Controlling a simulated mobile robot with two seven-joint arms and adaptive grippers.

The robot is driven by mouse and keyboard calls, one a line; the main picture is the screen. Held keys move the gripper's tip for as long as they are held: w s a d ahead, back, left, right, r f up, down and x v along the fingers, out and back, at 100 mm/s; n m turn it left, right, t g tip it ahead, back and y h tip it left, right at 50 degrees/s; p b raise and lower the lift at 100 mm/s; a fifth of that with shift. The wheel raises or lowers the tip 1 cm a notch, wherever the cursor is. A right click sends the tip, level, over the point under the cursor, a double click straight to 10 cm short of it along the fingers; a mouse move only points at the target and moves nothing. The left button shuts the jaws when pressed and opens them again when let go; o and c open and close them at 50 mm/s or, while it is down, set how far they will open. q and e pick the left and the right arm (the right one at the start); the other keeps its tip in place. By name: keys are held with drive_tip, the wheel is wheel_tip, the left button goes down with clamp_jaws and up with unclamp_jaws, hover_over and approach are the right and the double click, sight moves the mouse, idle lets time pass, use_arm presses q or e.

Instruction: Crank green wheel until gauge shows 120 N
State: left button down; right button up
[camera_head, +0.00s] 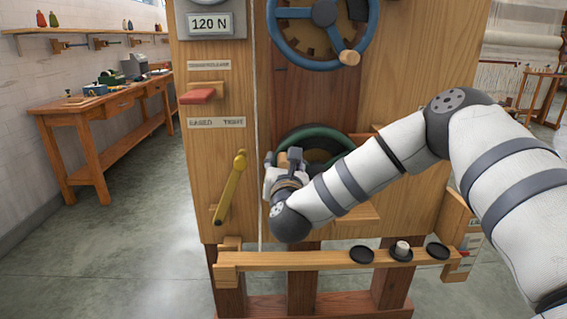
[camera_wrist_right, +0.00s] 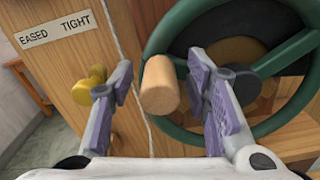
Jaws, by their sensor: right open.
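The gauge (camera_head: 210,24) at the top left of the wooden panel reads 120 N. The green wheel (camera_head: 300,133) sits low on the panel, partly hidden by my right arm. In the wrist view the green wheel (camera_wrist_right: 178,128) fills the right side, with a wooden crank knob (camera_wrist_right: 160,88) pointing toward me. My right gripper (camera_head: 284,160) is at the wheel's left side. In the wrist view its fingers (camera_wrist_right: 162,80) are spread, one on each side of the knob, with a visible gap on the left. My left gripper is out of view.
A blue wheel (camera_head: 284,42) with a wooden knob is above. A red lever (camera_head: 198,95) and a yellow lever (camera_head: 231,187) are on the panel's left, the yellow one below an EASED/TIGHT label (camera_head: 216,123). A wooden rail (camera_head: 300,260) crosses in front below. A workbench (camera_head: 95,105) stands left.

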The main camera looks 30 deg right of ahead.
clamp_jaws()
drive_tip(key=shift+s+d+r+m, duration=0.15)
drive_tip(key=shift+d+r+m, duration=0.1)
drive_tip(key=shift+r+m, duration=0.35)
unclamp_jaws()
drive_tip(key=shift+f, duration=0.1)
drive_tip(key=v, duration=1.2)
drive_tip(key=shift+s+d, duration=0.1)
